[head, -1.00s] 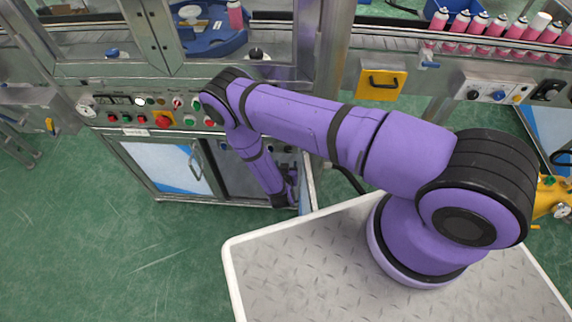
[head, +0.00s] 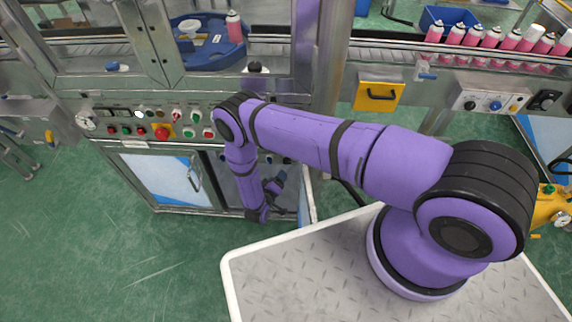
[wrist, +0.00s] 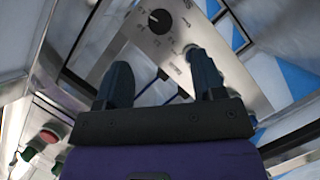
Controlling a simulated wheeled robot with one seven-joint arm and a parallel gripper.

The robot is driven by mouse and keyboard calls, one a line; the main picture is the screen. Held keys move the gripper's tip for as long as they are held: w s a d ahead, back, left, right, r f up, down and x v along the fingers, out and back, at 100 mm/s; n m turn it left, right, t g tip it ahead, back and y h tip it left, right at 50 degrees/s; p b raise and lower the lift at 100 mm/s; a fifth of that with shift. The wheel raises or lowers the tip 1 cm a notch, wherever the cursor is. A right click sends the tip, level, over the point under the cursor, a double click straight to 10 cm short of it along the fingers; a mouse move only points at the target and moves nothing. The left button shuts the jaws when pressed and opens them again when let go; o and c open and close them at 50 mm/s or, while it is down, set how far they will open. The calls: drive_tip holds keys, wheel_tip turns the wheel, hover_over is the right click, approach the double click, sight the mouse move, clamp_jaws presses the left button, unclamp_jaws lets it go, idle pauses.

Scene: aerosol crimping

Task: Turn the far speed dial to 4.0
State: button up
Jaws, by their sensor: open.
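A black speed dial (wrist: 159,20) with a small pale mark sits on a light metal panel at the top of the wrist view. A scale surrounds it, but its numbers are too small to read. I cannot tell for sure which is the far dial. My gripper (wrist: 161,75) is open and empty, its two dark fingers pointing toward the panel, apart from the black dial. In the head view my wrist hangs low in front of the cabinet, and the dial cannot be made out there.
Red and green buttons line the machine's front panel (head: 100,124). The cabinet door (head: 165,175) with its handle is below. A yellow box (head: 379,93) and a conveyor with pink cans (head: 475,38) are at right.

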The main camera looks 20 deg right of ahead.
sight(287, 162)
drive_tip(key=x, duration=1)
drive_tip(key=c, duration=0.9)
